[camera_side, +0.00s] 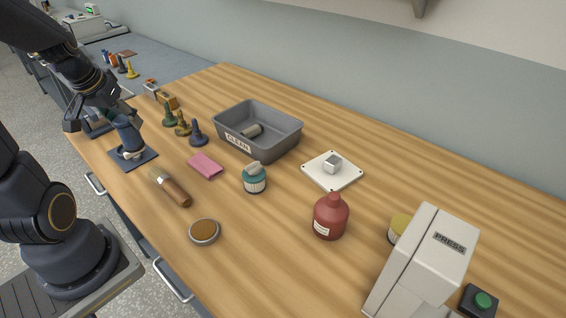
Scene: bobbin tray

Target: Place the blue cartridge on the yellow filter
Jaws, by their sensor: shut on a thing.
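My gripper (117,116) is at the left, above a dark square mat (148,160). It is shut on the blue cartridge (128,136), a dark blue, tapered piece with a pale part at its lower end. The cartridge is tilted at or just above the mat; I cannot tell whether it touches. My fingers are small and partly merge with the dark arm. The yellow filter (398,227) is at the right, mostly hidden behind the press, with its yellow top and a little of its pale side showing. It is far from my gripper.
The white press (430,260) stands at the front right beside a green button (484,300). A red bottle (331,216), teal filter (255,180), grey CLEAN bin (285,138), white plate (345,180), brush (172,188), pink cloth (205,166) and round tin (204,231) lie between.

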